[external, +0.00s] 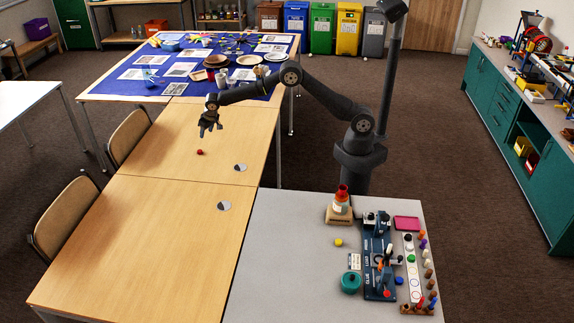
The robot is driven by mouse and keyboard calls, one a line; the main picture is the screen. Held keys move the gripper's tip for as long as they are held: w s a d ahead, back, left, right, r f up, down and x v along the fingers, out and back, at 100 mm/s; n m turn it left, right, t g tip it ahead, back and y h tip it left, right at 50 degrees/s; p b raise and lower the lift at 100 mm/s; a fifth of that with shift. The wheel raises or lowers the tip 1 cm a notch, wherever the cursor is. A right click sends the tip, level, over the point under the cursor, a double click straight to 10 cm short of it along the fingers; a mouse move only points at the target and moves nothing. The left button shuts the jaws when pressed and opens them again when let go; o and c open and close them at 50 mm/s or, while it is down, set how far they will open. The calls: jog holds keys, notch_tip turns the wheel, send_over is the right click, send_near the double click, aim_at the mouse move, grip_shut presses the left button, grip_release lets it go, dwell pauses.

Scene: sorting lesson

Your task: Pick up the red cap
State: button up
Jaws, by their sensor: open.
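The red cap (200,152) appears to be the small red piece lying on the far wooden table. It is too small to make out its shape. My gripper (209,129) is open and empty above the table, a little beyond and above the red piece in the picture. It points downward, and a gap shows between it and the red piece.
Two grey-and-white discs (240,167) lie to the right on the wooden tables (150,225). Most of the wooden tabletop is clear.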

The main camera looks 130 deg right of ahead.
jog(key=d, duration=0.1)
send_near(200, 151)
jog(key=shift+x, duration=4.15)
jog(key=shift+d, duration=0.1)
jog(key=c, duration=1.1)
